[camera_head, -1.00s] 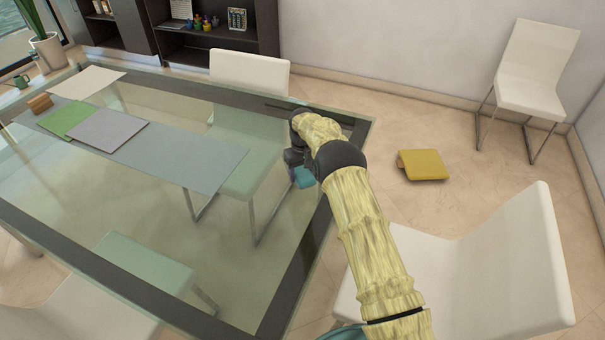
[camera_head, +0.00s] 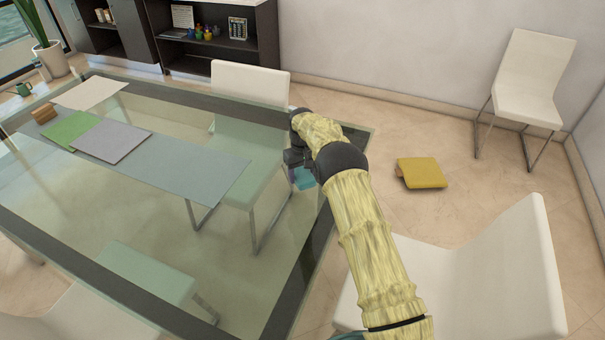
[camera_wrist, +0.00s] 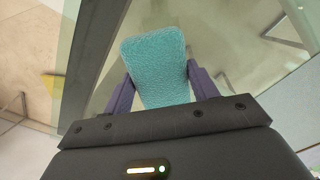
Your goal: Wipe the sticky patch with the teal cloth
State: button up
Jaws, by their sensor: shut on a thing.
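The teal cloth (camera_wrist: 154,66) is a thick, fuzzy block held between the two purple fingers of my gripper (camera_wrist: 160,85) in the wrist view. In the head view a small part of the teal cloth (camera_head: 303,178) shows below my gripper (camera_head: 295,165), over the right end of the glass table (camera_head: 258,197). My gripper is shut on the cloth. I cannot tell whether the cloth touches the glass. I cannot make out a sticky patch in either view.
A grey runner (camera_head: 180,160) with green (camera_head: 68,130) and grey-violet (camera_head: 111,141) mats lies on the table, with a wooden block (camera_head: 44,113) at its left. White chairs (camera_head: 248,82) stand around the table. A yellow object (camera_head: 422,172) lies on the floor at right.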

jog(key=shift+r+p, duration=0.95)
jog(key=shift+r, duration=0.55)
